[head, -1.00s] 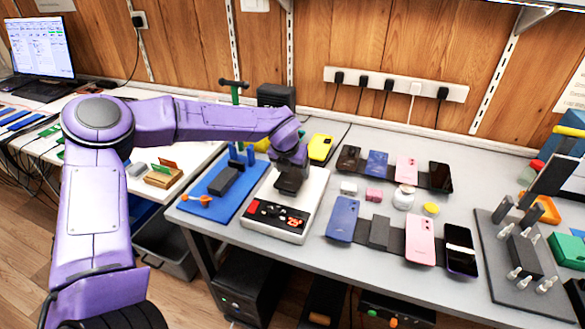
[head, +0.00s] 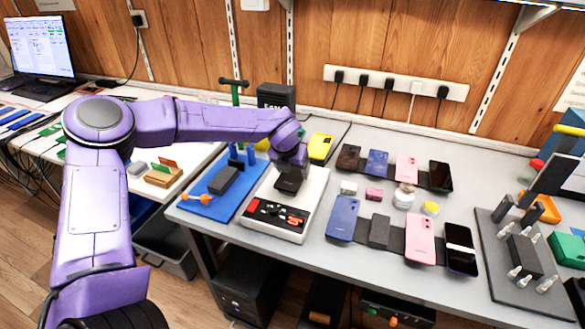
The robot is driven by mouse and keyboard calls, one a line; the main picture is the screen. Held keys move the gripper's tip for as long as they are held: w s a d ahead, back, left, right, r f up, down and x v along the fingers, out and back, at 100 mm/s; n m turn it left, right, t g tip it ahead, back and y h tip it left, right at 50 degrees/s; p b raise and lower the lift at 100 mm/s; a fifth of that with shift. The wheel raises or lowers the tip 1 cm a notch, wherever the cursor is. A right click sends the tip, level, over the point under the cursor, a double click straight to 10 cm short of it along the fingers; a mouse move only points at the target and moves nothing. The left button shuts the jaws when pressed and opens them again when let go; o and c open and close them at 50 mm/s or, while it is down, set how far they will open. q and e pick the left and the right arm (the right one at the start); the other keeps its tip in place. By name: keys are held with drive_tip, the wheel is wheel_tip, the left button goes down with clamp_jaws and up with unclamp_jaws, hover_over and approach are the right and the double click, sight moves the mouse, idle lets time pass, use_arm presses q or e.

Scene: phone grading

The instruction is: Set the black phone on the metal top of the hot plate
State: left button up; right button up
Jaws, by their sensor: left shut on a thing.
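The hot plate (head: 315,190) is a white box with a dark control panel and red digits at its front. My left gripper (head: 290,170) is over its upper part, pointing down, and is shut on a dark flat thing, which looks like the black phone (head: 288,184). The phone is low over the hot plate's top. I cannot tell whether it touches the metal, which is mostly hidden by the phone and gripper. My right gripper is not in view.
A blue mat (head: 213,204) with a dark block lies left of the hot plate. To the right are a blue phone (head: 342,218), a pink phone (head: 420,240) and other phones on dark strips. A yellow device (head: 320,147) stands behind. A grey fixture board (head: 505,275) is far right.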

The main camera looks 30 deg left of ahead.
use_arm(q)
drive_tip(key=shift+f, duration=0.1)
idle(0.7)
drive_tip(key=o, duration=1.1)
drive_tip(key=shift+o, duration=0.2)
drive_tip(key=shift+r+p, duration=0.55)
drive_tip(key=shift+r, duration=0.1)
wheel_tip(320, 180, up, 7)
drive_tip(key=p, duration=0.5)
drive_tip(key=shift+p, duration=0.4)
